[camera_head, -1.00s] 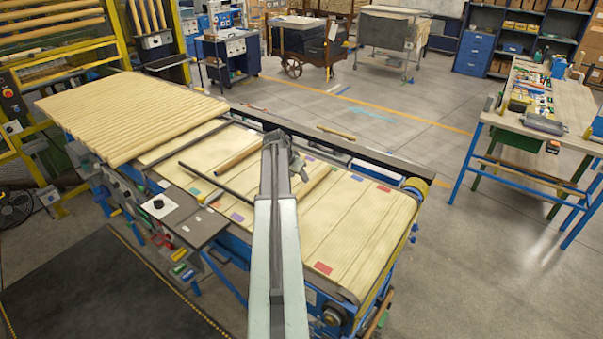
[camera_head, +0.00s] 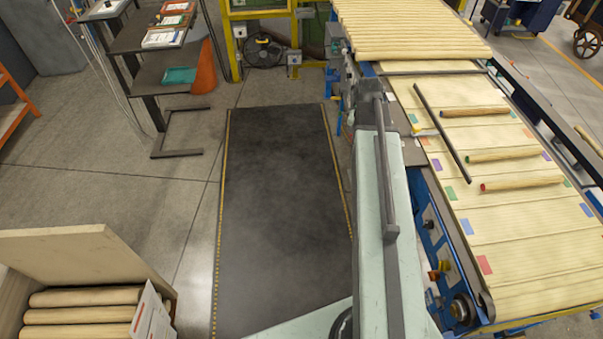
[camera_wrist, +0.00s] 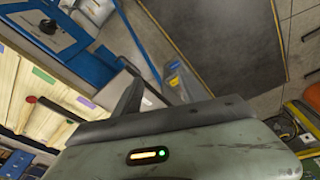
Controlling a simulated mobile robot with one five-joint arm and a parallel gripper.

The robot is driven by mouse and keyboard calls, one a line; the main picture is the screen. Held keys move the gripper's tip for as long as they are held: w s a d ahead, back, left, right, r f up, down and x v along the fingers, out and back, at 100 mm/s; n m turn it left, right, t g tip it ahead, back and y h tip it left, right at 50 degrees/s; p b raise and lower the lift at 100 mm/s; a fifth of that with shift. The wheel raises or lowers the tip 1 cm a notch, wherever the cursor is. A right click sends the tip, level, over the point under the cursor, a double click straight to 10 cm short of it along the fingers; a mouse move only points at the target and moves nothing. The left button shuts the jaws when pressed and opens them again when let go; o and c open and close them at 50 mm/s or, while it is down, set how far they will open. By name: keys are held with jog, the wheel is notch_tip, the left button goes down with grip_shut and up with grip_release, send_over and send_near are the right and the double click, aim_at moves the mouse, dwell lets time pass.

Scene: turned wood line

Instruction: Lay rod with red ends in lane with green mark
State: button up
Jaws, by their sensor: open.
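The rod with red ends (camera_head: 522,183) lies flat on the slatted bed, in line between a green mark (camera_head: 450,193) at the near edge and another green mark (camera_head: 567,183) at its far end. It appears to rest in that lane. A green-ended rod (camera_head: 503,154) and a blue-ended rod (camera_head: 475,112) lie beyond it. My gripper (camera_wrist: 135,95) is open and shows only partly in the wrist view, off to the side of the bed. No rod shows between its jaws; the fingertips are hard to make out in the head view.
A long dark bar (camera_head: 440,130) lies across the lanes near the bed's edge. Purple, blue and red marks (camera_head: 484,264) line the edge. A crate of rods (camera_head: 80,300) stands at lower left. The dark floor mat (camera_head: 275,200) is clear.

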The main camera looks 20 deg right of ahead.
jog(key=s+a+n+y, duration=0.2)
jog(key=a+n, duration=0.6)
jog(key=a, duration=2.2)
jog(key=shift+s+a+f+g, duration=0.3)
jog(key=shift+s+g, duration=0.1)
jog(key=shift+s, duration=0.1)
